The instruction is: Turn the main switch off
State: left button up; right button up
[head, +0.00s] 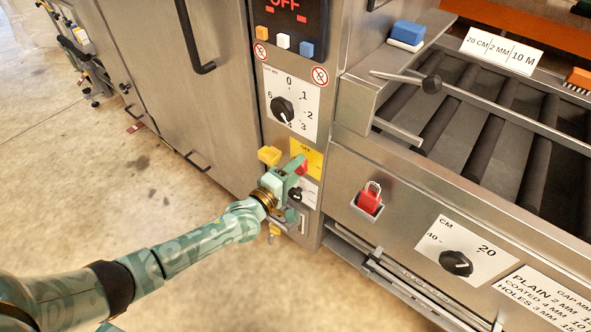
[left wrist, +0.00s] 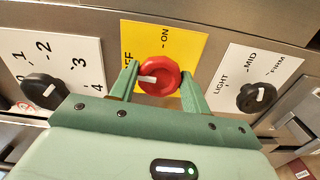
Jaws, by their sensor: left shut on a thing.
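The main switch is a red round knob (left wrist: 159,76) on a yellow plate (left wrist: 180,45) lettered ON and, partly hidden, OFF. Its white mark points left, towards the OFF lettering in the left wrist view. In the head view the yellow plate (head: 308,155) shows low on the steel column, with a little of the red knob (head: 302,169) beside my fingers. My left gripper (head: 295,168) is at the knob. In the left wrist view its green fingers (left wrist: 159,80) are on both sides of the knob, shut on it. My right gripper is not in view.
A black dial (head: 283,110) sits above the plate, below a display (head: 288,15) reading OFF. A small LIGHT/MID/FIRM dial (left wrist: 257,97) is beside the switch. A yellow block-like part (head: 269,155) sticks out left of it.

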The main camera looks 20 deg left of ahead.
pick_arm(q)
jog(key=shift+f+n, duration=0.1)
jog(key=shift+n, duration=0.4)
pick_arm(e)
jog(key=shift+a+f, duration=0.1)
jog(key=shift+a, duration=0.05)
pick_arm(q)
jog(key=o, duration=1)
jog(key=shift+c, duration=0.2)
jog(key=shift+s+a, duration=0.1)
jog(key=shift+s, duration=0.05)
jog(key=p+v, duration=0.4)
jog(key=v, duration=1.2)
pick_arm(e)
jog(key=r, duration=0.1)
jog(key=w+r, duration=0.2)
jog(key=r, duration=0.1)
